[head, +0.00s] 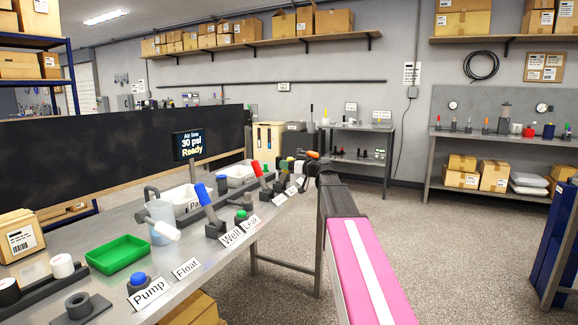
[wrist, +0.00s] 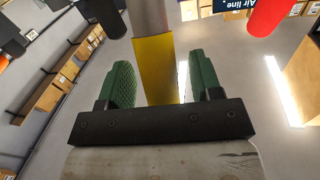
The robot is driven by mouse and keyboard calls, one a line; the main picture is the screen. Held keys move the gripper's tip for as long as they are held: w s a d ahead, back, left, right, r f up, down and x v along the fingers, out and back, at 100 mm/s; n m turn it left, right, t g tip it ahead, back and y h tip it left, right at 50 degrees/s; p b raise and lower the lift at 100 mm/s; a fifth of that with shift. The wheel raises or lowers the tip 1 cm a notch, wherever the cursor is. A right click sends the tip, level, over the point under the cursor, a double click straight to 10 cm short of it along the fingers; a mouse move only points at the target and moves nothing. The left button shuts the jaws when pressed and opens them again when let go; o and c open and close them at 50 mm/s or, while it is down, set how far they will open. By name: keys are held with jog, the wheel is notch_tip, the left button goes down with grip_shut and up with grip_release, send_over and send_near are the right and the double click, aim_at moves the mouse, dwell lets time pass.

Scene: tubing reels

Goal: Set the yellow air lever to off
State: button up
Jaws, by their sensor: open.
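In the wrist view the yellow air lever (wrist: 155,68) is a yellow sleeve on a grey rod. It stands between the two green-padded fingers of my gripper (wrist: 158,85), which are apart, with a gap visible on each side of the sleeve. I cannot tell whether either pad touches it. In the head view my gripper (head: 292,166) is at the far end of the bench, beyond the red lever (head: 262,174), and mostly hides the yellow lever. The lever's base and labels are too small or hidden to read.
The grey bench (head: 110,230) carries a blue lever (head: 205,196), a white lever (head: 162,228), a green tray (head: 118,254) and a blue button (head: 138,280). A screen (head: 188,144) reads "Air line 30 psi Ready". The floor (head: 440,240) on the right is clear.

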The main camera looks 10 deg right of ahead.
grip_shut()
jog(key=shift+w+a+r+g+h, duration=0.25)
jog(key=shift+w+a+g+h, duration=0.1)
jog(key=shift+a+g+h, duration=0.1)
jog(key=shift+w+a+r+g+h, duration=0.25)
jog(key=shift+w+a+g+h, duration=0.1)
jog(key=shift+a+g+h, duration=0.1)
jog(key=w+a+n+g+h, duration=0.1)
jog(key=w+a+g+h, duration=0.3)
jog(key=a+h, duration=0.1)
jog(key=shift+a+f+g+h, duration=0.4)
grip_release()
jog(key=shift+w+f, duration=0.1)
